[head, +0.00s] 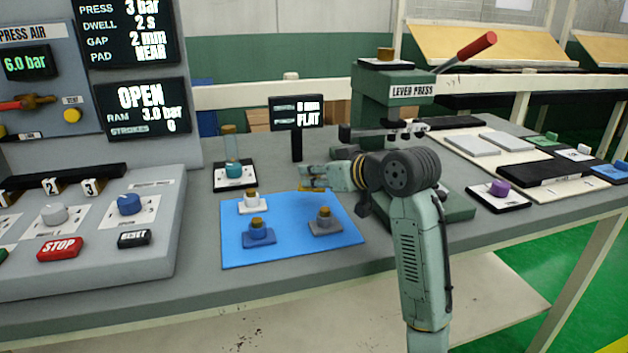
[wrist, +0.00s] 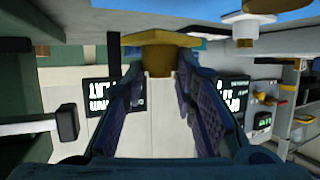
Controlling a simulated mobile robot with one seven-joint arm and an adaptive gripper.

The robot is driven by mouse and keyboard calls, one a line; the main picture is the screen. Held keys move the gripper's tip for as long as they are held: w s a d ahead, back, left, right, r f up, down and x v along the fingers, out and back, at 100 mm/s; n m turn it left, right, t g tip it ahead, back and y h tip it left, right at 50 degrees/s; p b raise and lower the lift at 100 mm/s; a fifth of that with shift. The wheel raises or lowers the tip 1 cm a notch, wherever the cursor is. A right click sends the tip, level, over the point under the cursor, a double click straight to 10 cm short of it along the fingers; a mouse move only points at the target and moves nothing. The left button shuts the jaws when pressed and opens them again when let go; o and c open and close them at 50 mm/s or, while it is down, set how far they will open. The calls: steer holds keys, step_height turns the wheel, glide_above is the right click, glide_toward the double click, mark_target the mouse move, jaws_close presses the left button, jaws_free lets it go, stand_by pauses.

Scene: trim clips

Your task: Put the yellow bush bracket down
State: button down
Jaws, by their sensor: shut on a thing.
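The yellow bush bracket (wrist: 158,48) is between the fingertips of my gripper (wrist: 160,72) in the wrist view, with a yellow plate and a stubby post. In the head view my gripper (head: 318,177) is shut on it above the back right edge of the blue mat (head: 288,207). Only a little yellow of the bracket (head: 311,187) shows there. It looks raised off the mat, but the exact height is hard to tell.
On the mat stand a white bracket (head: 252,202), a blue bracket (head: 259,234) and a grey bracket (head: 325,224), each with a brass-coloured top. A teal piece (head: 234,171) stands behind. The green lever press (head: 391,106) is at right. The mat's front right corner is clear.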

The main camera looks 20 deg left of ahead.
steer(key=shift+w+a, duration=0.45)
steer(key=shift+w, duration=0.2)
steer(key=shift+f+p, duration=0.4)
steer(key=shift+f, duration=1.4)
steer(key=shift+f, duration=0.2)
steer(key=c, duration=1.3)
jaws_free()
steer(key=shift+r, duration=0.25)
steer(key=b+v, duration=0.1)
steer(key=v, duration=1.1)
steer(key=shift+s+f+b, duration=0.1)
steer(key=shift+f+b, duration=0.05)
steer(key=shift+b, duration=0.25)
